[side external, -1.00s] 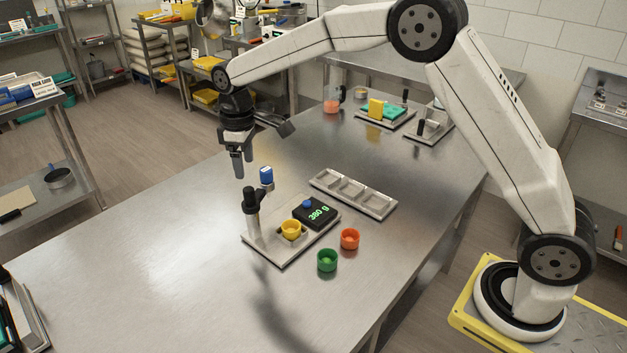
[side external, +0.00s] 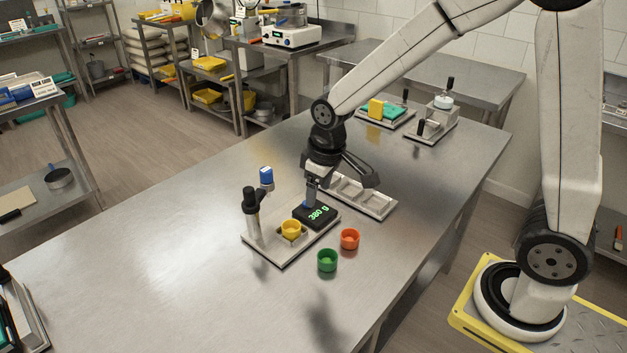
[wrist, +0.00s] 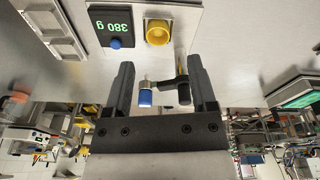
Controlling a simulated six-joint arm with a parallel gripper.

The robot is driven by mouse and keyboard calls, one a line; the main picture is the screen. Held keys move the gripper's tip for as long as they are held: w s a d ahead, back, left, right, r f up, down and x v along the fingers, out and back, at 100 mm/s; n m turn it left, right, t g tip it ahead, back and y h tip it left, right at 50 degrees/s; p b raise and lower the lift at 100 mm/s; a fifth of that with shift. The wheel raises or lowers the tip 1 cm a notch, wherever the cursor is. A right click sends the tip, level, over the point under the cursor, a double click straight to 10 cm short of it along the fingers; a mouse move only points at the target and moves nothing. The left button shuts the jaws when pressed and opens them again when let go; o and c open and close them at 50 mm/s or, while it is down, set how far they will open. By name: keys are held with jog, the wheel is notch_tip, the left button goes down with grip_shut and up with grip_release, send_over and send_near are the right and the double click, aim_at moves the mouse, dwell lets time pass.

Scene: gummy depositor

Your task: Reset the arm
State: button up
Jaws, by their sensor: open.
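My gripper (side external: 312,196) is above the steel table (side external: 150,240) in the side view, by the back edge of the depositor plate. It also shows in the wrist view (wrist: 162,75), where its two dark fingers stand apart with nothing held between them. The depositor (side external: 251,215) has a dark post and a blue-capped part (side external: 266,177). The yellow cup (side external: 291,229) sits on its plate, beside the black scale (side external: 316,214) that reads 380 g. The blue knob on the scale shows in the wrist view (wrist: 115,43).
A green cup (side external: 327,260) and an orange cup (side external: 350,238) stand on the table in front of the plate. A grey tray with compartments (side external: 375,205) lies behind, partly hidden by my gripper.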

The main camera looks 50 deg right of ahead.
jog(key=s+d+f+m, duration=0.2)
jog(key=s, duration=0.8)
jog(key=shift+s+f+t, duration=0.3)
jog(key=shift+f+t, duration=0.1)
